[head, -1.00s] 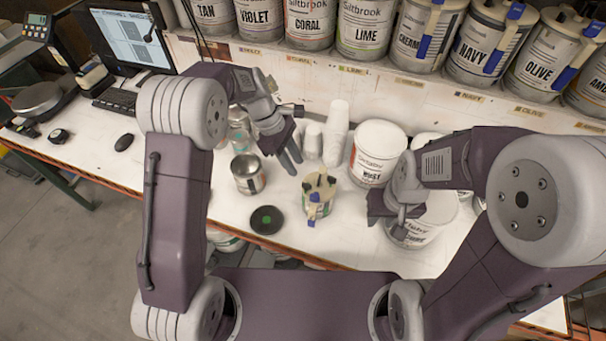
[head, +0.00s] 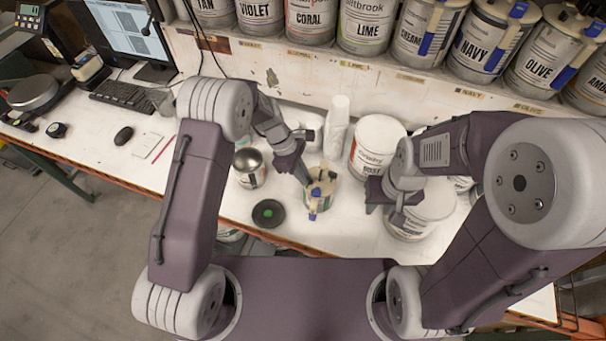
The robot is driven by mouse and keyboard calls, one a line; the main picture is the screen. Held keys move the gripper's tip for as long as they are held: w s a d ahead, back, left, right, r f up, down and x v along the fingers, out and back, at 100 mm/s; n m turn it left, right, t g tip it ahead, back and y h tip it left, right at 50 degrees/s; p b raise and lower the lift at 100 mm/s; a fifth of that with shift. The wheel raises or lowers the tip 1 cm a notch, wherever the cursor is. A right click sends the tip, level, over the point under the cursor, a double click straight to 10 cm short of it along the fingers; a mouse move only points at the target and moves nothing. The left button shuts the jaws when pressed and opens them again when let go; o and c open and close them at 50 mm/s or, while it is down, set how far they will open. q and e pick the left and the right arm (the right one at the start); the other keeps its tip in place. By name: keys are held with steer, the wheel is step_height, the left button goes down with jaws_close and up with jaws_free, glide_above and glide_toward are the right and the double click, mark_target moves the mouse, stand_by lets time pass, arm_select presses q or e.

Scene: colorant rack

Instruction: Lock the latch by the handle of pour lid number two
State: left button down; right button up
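A small can with a cream pour lid (head: 321,187) with blue and dark parts stands upright on the bench, near the front edge. A blue tab shows low on its front. I cannot read a number on the lid, and the latch is too small to make out. My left gripper (head: 302,175) points down just left of the lid's upper edge, very close to it; I cannot tell if they touch, or how far the fingers are apart. My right gripper (head: 372,207) is right of the can, in front of a white bucket (head: 430,208); its fingers are mostly hidden.
An open metal can (head: 250,168) and a black disc with a green spot (head: 268,213) are left of the lidded can. White cups (head: 338,125) and another white bucket (head: 377,145) stand behind. A shelf of paint cans (head: 366,27) runs along the back.

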arm_select(q)
steer(key=shift+s+d+r, duration=0.1)
steer(key=shift+d, duration=0.05)
steer(key=shift+w+m+g, duration=0.25)
steer(key=shift+m+g, duration=0.15)
steer(key=shift+m, duration=0.7)
steer(key=m, duration=0.1)
steer(key=m+g+y, duration=0.1)
steer(key=m, duration=0.1)
steer(key=m+y+b, duration=0.1)
steer(key=m, duration=0.1)
steer(key=shift+w+d, duration=0.2)
steer(key=shift+d, duration=0.05)
steer(key=m, duration=0.2)
steer(key=m+g+y+b, duration=0.1)
steer(key=m, duration=0.1)
steer(key=shift+w+d, duration=0.1)
steer(key=shift+d, duration=0.15)
steer(key=shift+d+m+y, duration=0.2)
steer(key=shift+m+y, duration=0.6)
steer(key=shift+m, duration=1)
steer(key=c, duration=1.5)
jaws_free()
steer(key=shift+c, duration=0.2)
